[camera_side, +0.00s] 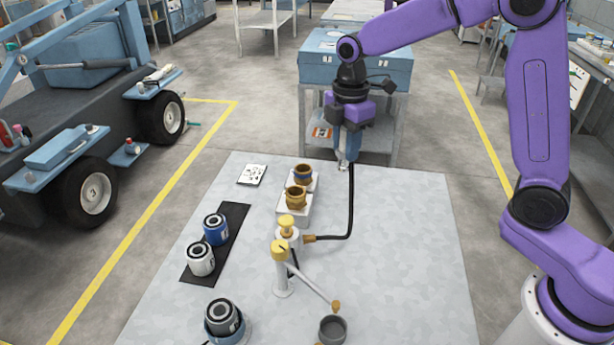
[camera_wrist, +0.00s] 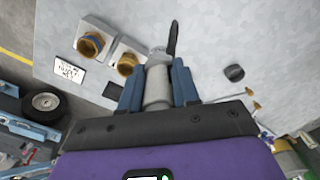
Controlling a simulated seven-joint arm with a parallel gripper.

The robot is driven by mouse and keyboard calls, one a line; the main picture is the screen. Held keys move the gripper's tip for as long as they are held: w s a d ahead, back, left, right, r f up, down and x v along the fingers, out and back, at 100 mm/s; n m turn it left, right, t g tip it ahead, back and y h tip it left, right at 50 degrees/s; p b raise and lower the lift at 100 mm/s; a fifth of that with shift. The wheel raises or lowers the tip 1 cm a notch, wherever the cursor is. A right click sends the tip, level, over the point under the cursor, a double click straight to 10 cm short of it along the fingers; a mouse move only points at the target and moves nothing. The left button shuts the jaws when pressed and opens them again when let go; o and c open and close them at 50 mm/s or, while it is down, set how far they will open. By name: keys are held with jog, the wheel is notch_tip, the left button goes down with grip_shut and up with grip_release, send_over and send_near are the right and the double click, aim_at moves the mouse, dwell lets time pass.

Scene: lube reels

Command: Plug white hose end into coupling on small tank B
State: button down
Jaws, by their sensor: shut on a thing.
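My gripper (camera_side: 345,158) is above the far part of the table, with its blue fingers pointing down. In the wrist view my gripper (camera_wrist: 157,86) is shut on the pale grey-white hose end (camera_wrist: 156,92). A black hose (camera_side: 351,205) runs from it down to a brass fitting on a post. Two brass couplings sit on small white blocks left of my gripper. The far coupling (camera_side: 303,172) has a blue band. The near coupling (camera_side: 296,197) looks plain brass. The hose end is apart from both. I cannot read which block is tank B.
A yellow-capped post (camera_side: 281,268) with a slanting rod stands in front of the couplings. Blue (camera_side: 215,230) and white (camera_side: 200,260) canisters stand on a black mat. A grey cup (camera_side: 333,329) is at the front. The table's right side is clear.

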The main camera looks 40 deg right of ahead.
jog(key=w+f, duration=0.4)
jog(key=w, duration=0.7)
jog(key=shift+w+f, duration=0.9)
jog(key=shift+f, duration=0.55)
jog(key=shift+w+f, duration=0.85)
jog(key=shift+f, duration=0.65)
jog(key=shift+w+f, duration=0.9)
jog(key=shift+f, duration=0.55)
jog(key=shift+f, duration=0.1)
jog(key=c, duration=0.8)
grip_release()
jog(key=shift+f, duration=0.1)
